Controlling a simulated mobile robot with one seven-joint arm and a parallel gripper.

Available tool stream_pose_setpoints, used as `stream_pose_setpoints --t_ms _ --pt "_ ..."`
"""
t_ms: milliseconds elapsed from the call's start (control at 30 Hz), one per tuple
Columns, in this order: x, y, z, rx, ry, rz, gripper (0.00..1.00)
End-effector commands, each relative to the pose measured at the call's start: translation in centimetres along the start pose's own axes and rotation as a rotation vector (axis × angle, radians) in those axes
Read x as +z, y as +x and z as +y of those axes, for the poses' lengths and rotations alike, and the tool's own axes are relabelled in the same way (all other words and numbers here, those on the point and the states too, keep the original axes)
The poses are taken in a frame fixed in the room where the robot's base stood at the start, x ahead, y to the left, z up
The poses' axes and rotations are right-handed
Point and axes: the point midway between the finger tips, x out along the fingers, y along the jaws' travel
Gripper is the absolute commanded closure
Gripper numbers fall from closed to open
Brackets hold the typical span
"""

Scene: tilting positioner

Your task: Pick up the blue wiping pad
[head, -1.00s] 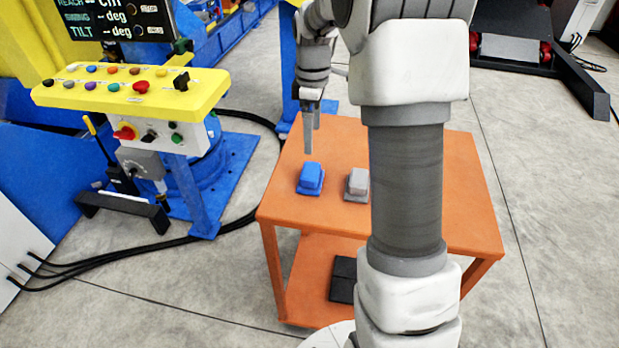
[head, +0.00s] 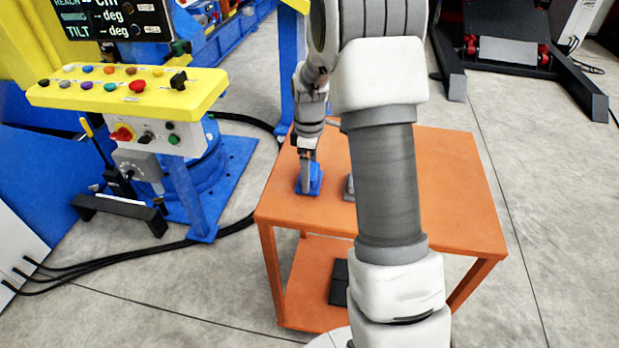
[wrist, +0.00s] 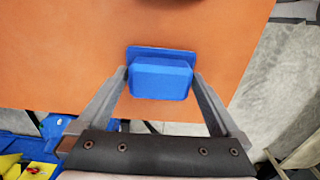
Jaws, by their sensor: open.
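The blue wiping pad (wrist: 160,80) lies on the orange table (wrist: 60,50), with a flat base and a raised block on top. In the head view the pad (head: 314,183) is at the table's left part, partly hidden by my gripper (head: 306,188). In the wrist view my gripper (wrist: 160,82) is open, with one finger on each side of the pad's block. I cannot tell whether the fingers touch it.
A grey pad (head: 349,188) sits right of the blue one, mostly hidden behind my arm. A black object (head: 339,282) lies on the lower shelf. A yellow control panel (head: 125,92) stands to the left. The table's right side is clear.

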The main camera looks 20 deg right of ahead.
Motion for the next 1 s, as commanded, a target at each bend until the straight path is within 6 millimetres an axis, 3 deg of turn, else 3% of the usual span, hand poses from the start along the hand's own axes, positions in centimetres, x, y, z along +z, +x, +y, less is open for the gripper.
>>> stream_pose_setpoints --t_ms 167,533,833,1000 --pt "0.0 -0.1 0.0 0.000 0.000 0.000 0.04" --pt "0.0 -0.1 0.0 0.000 0.000 0.000 0.70" --pt "0.0 -0.4 0.0 0.001 0.000 0.000 0.70" --pt "0.0 -1.8 0.1 0.003 0.000 0.001 0.70"
